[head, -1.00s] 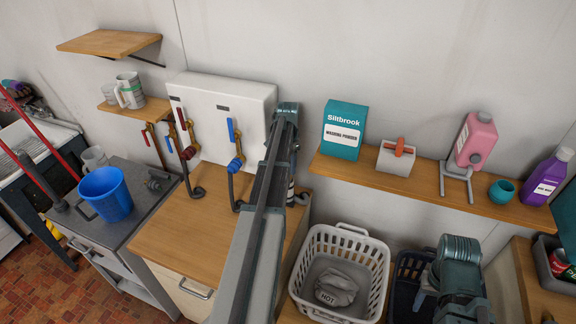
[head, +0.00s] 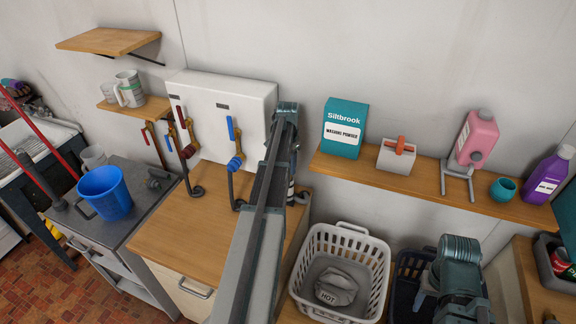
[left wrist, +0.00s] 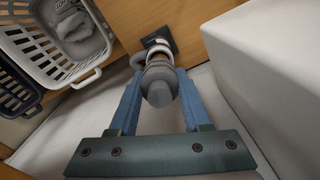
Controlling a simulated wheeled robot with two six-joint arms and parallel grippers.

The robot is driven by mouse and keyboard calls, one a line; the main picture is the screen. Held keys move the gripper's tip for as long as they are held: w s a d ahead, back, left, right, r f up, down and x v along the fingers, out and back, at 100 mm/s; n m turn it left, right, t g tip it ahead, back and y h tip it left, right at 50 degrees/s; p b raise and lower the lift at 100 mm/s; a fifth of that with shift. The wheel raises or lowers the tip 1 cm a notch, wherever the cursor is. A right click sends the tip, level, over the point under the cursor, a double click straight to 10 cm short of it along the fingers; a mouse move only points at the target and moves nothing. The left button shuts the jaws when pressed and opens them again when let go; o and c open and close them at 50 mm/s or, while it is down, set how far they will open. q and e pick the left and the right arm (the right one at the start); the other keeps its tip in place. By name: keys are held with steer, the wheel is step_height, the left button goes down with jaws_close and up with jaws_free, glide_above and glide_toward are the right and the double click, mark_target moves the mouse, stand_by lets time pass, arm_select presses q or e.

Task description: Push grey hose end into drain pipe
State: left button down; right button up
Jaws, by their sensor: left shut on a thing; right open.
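In the left wrist view, the grey hose end (left wrist: 160,85) is between the blue fingers of my left gripper (left wrist: 160,92), which is shut on it. Directly beyond it are pale and brownish rings, apparently the drain pipe (left wrist: 157,51), above a dark square plate. The hose end overlaps the pipe in this view; I cannot tell how far it is inside. In the head view, my left arm hides the hose end and most of the pipe; a dark banded piece of the pipe (head: 291,190) shows beside the arm. My right gripper (head: 440,290) is open at the lower right.
A white laundry basket (head: 345,240) stands beside the wooden counter (head: 190,240), with a dark basket (head: 408,265) near my right gripper. A white wall box (head: 225,105) with taps is behind my left arm. A shelf (head: 420,185) holds washing products.

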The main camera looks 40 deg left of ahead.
arm_select(q)
steer(key=shift+f+b, duration=1.65)
steer(key=shift+f, duration=0.1)
stand_by(0.5)
steer(key=shift+c, duration=1.4)
jaws_free()
steer(key=shift+r, duration=0.1)
step_height(320, 180, up, 14)
steer(key=p, duration=1.3)
steer(key=shift+p, duration=0.4)
steer(key=shift+f, duration=0.2)
steer(key=shift+s, duration=0.1)
